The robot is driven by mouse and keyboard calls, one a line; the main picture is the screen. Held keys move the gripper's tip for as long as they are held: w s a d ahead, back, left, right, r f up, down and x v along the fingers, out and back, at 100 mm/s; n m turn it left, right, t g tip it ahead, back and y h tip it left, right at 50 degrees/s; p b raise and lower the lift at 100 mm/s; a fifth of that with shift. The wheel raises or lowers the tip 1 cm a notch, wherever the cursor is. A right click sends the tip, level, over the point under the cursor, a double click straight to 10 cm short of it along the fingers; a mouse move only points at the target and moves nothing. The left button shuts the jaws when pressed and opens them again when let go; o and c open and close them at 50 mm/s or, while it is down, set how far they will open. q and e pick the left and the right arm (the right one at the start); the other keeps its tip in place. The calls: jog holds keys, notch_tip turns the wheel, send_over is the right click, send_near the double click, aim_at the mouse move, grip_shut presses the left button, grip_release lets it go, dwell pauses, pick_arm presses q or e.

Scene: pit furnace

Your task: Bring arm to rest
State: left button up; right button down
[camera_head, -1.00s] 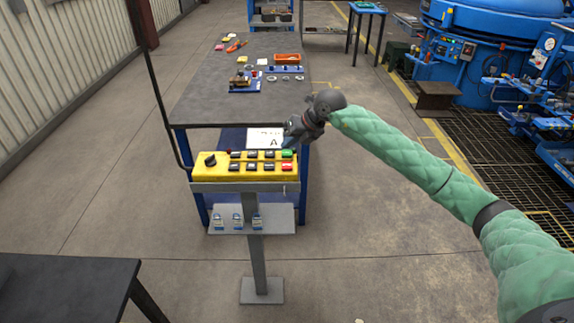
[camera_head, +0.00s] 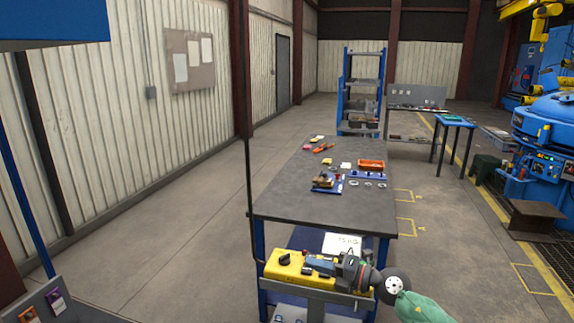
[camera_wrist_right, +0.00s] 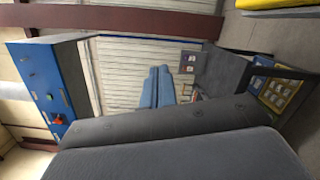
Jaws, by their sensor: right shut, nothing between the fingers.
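My right arm comes in from the bottom right in the head view. Its right gripper (camera_head: 314,263) points left over the yellow control box (camera_head: 285,272) and covers most of its buttons; I cannot tell whether it touches the box. In the right wrist view the two blue fingertips (camera_wrist_right: 158,88) lie side by side, shut with nothing between them. My left gripper is in neither view.
A dark-topped table (camera_head: 280,205) with an orange tray (camera_head: 371,165) and small parts stands behind the box. A blue machine (camera_head: 555,125) is at the right. A dark post (camera_head: 251,190) rises by the table's left edge. The floor left of the table is free.

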jog(key=s+d+r+m+t+h, duration=0.1)
jog(key=s+d+m+t+h, duration=0.3)
jog(key=m+t, duration=0.95)
jog(key=s+d+f+m+g+h, duration=0.4)
jog(key=s+d+f+m+h, duration=0.2)
jog(key=d+f+m+h, duration=0.6)
jog(key=s+a+f+m+g, duration=0.1)
jog(key=s+f+m+g, duration=0.1)
jog(key=s+f+g, duration=0.55)
jog(key=s+f+m+g, duration=0.2)
jog(key=s+f+m, duration=0.15)
jog(key=s, duration=0.75)
jog(key=s+a+f+m+g, duration=0.15)
jog(key=s+f+g, duration=0.25)
jog(key=s+f, duration=0.4)
notch_tip(320, 180, down, 20)
jog(key=a+g, duration=0.1)
jog(key=s+f, duration=0.3)
jog(key=f, duration=0.9)
jog(key=s+a+f+g, duration=0.1)
jog(key=s+f, duration=0.2)
jog(key=f, duration=0.8)
jog(key=shift+s+a+f, duration=0.2)
jog(key=shift+s+f, duration=0.05)
jog(key=shift+f, duration=0.15)
